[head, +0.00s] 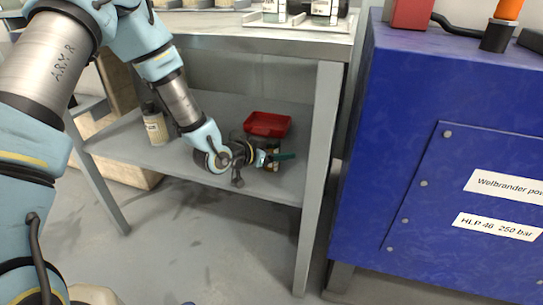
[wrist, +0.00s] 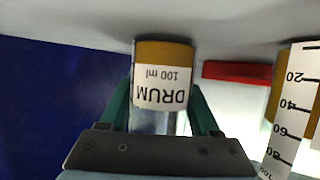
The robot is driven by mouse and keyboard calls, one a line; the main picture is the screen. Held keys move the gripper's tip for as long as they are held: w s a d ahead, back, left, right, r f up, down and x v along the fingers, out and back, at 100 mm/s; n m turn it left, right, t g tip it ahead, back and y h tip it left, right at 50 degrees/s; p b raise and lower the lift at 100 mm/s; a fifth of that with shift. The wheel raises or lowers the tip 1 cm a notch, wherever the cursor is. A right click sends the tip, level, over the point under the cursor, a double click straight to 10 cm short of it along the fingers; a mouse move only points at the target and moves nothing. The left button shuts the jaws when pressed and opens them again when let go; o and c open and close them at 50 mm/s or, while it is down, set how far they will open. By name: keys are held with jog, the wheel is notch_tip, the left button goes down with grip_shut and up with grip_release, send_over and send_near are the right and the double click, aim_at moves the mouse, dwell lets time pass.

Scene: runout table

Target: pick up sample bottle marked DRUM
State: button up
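The sample bottle marked DRUM (wrist: 160,92) shows upside down in the wrist view, with a white "DRUM 100 ml" label and amber contents. It stands on the grey lower shelf. My gripper (wrist: 161,100) has one green finger on each side of it, with no clear gap at either side. Whether the fingers press on the glass or only surround it I cannot tell. In the head view, my gripper (head: 272,157) is at the lower shelf, and the bottle (head: 272,166) is partly hidden by the fingers.
A red tray (head: 267,124) lies behind the bottle on the shelf (head: 110,142). A bottle with a graduated scale (wrist: 292,105) stands close on the right in the wrist view. Another labelled bottle (head: 155,124) is at the shelf's left. A table leg (head: 318,180) and blue cabinet (head: 400,100) stand right.

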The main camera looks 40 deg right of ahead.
jog(key=c, duration=0.9)
jog(key=shift+r, duration=0.1)
